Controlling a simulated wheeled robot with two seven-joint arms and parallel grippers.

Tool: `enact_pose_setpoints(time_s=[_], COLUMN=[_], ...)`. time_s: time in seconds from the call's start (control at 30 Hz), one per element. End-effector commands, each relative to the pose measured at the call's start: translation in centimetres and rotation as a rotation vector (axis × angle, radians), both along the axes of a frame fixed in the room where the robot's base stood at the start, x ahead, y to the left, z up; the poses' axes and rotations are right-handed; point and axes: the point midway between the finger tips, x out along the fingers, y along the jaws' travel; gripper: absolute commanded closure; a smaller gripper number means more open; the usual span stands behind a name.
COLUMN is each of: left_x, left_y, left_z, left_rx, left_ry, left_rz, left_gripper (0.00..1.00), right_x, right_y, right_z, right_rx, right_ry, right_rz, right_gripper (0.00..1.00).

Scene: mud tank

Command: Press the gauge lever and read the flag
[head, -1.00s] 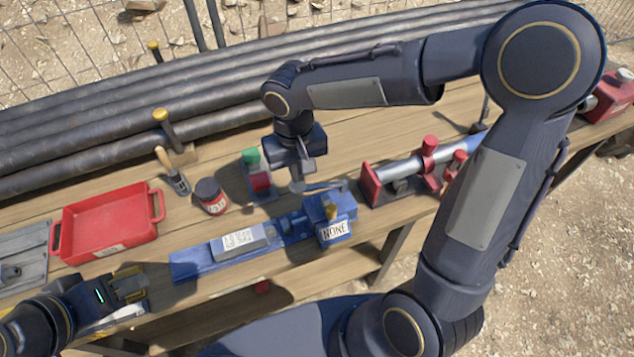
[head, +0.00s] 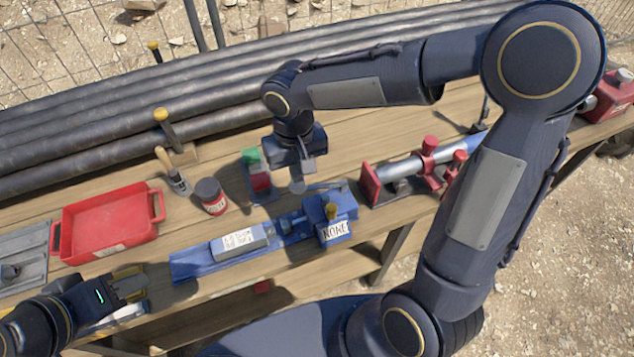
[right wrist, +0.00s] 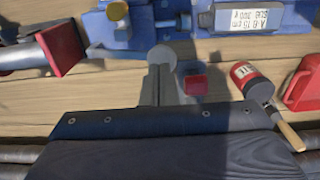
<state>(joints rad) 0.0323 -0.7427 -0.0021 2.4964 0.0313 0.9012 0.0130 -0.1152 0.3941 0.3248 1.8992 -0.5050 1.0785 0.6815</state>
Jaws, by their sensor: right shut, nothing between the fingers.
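The blue gauge (head: 325,212) stands at the bench's front edge, its flag (head: 336,230) reading NONE. Its lever (head: 325,186) is a thin bar ending in a round grey pad (head: 297,187); the pad (right wrist: 162,55) also shows in the right wrist view. A grey block (head: 240,241) with a printed label lies on the gauge's blue bed (head: 195,264). My right gripper (head: 298,171) is shut and empty, pointing down at the pad; I cannot tell if it touches. My left gripper (head: 130,283) looks open and empty at front left.
A red tray (head: 108,222), a labelled jar (head: 210,196) and a brush (head: 172,172) stand to the left. A red clamp stand holding a tube (head: 370,184) is to the right. Dark pipes (head: 60,140) line the back.

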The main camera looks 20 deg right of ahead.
Motion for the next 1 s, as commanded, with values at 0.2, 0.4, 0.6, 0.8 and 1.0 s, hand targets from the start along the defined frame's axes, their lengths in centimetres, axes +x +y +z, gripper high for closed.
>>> enact_pose_setpoints(time_s=[0.2,0.4,0.6,0.8,1.0], left_x=[0.0,0.0,0.0,0.0,0.0], left_y=[0.0,0.0,0.0,0.0,0.0], left_z=[0.0,-0.5,-1.2,-1.9,-2.6], left_rx=[0.000,0.000,0.000,0.000,0.000], left_ry=[0.000,0.000,0.000,0.000,0.000], left_rz=[0.000,0.000,0.000,0.000,0.000], left_gripper=[0.64,0.64,0.64,0.64,0.64], right_x=[0.0,0.0,0.0,0.0,0.0], right_y=[0.0,0.0,0.0,0.0,0.0], right_z=[0.0,-0.5,-1.4,-2.2,-3.0], right_rx=[0.000,0.000,0.000,0.000,0.000], right_ry=[0.000,0.000,0.000,0.000,0.001], right_rz=[0.000,0.000,0.000,0.001,0.001], right_gripper=[1.00,1.00,1.00,1.00,1.00])
